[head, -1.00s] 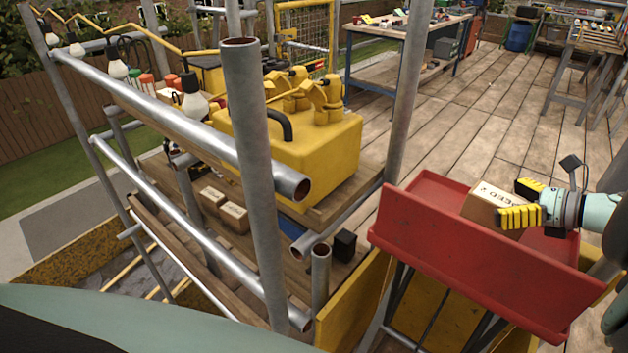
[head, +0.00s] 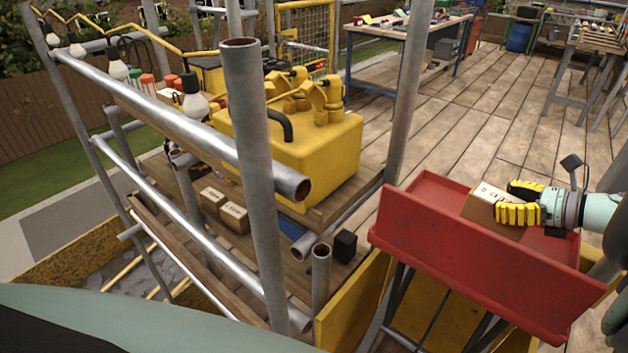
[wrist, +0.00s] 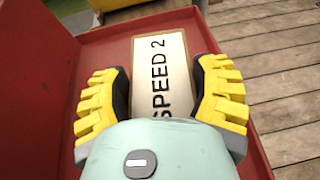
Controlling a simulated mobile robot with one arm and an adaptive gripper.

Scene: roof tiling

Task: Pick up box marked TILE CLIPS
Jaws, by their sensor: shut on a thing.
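A cardboard box (head: 480,203) with a pale top label sits in the red tray (head: 450,237) at the right of the head view. In the wrist view the label on this box (wrist: 160,60) reads "SPEED 2". My gripper (head: 507,202) has its yellow-padded fingers on two opposite sides of the box and is shut on it. The fingers of my gripper (wrist: 166,88) also flank the box in the wrist view. No label reading TILE CLIPS is legible. Two small boxes, a left one (head: 212,200) and a right one (head: 234,217), lie on the lower scaffold shelf; their labels are unreadable.
A yellow case (head: 310,160) sits on the scaffold platform. A workbench (head: 400,35) stands at the back. The plank floor (head: 480,125) behind the tray is largely clear.

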